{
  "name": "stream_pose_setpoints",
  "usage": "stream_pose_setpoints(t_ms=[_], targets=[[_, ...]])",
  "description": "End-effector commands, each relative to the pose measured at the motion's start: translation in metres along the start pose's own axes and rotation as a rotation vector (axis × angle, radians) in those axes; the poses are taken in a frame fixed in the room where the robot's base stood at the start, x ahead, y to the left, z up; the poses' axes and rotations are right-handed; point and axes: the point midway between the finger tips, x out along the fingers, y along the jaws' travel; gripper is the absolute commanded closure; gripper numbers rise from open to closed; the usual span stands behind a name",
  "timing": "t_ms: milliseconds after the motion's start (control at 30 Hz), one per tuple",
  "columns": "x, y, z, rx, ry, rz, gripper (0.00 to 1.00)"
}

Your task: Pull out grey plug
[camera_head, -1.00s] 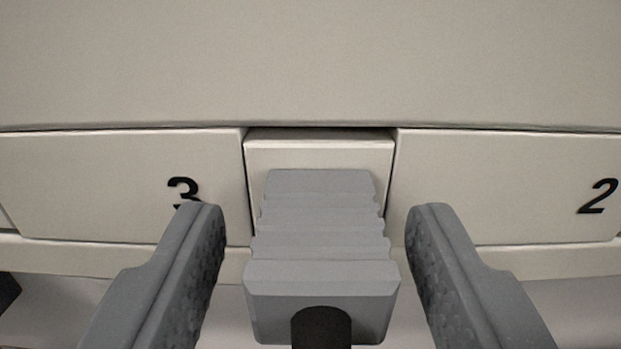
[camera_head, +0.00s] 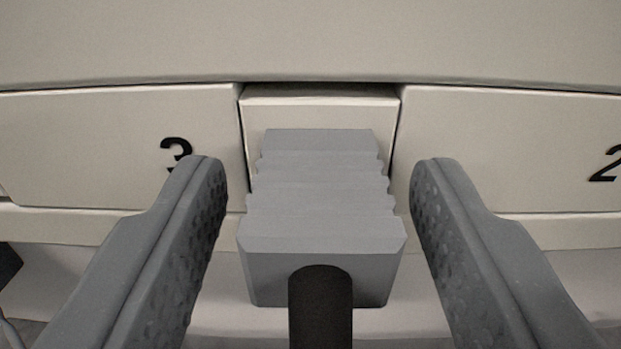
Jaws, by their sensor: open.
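The grey plug (camera_head: 320,208) has a ribbed body and sits against a recessed cream panel (camera_head: 318,112) in the middle of the view. A black cable (camera_head: 320,305) comes out of its near end. My gripper (camera_head: 318,180) is open, with one finger to the left of the plug and one to the right. A gap shows on each side, and neither finger touches the plug. The fingertips are beside the ribbed part. Where the plug's far end meets the panel is hidden by its body.
A cream panel marked 3 (camera_head: 90,145) is on the left and one marked 2 (camera_head: 510,150) on the right. A large cream cover (camera_head: 310,40) overhangs above. A ledge (camera_head: 75,225) runs below the panels. A dark object (camera_head: 8,265) shows at the left edge.

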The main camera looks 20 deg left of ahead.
Motion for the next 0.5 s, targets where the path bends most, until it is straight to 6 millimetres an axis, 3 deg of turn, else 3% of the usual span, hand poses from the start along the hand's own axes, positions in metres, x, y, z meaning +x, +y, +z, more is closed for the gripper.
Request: stream_pose_setpoints(t_ms=[267, 467, 500], targets=[[-0.0002, -0.0003, 0.0001, 0.000, 0.000, -0.001, 0.50], [-0.0003, -0.0006, 0.0000, 0.000, 0.000, -0.001, 1.00], [-0.0003, -0.0007, 0.0000, 0.000, 0.000, -0.001, 1.00]])
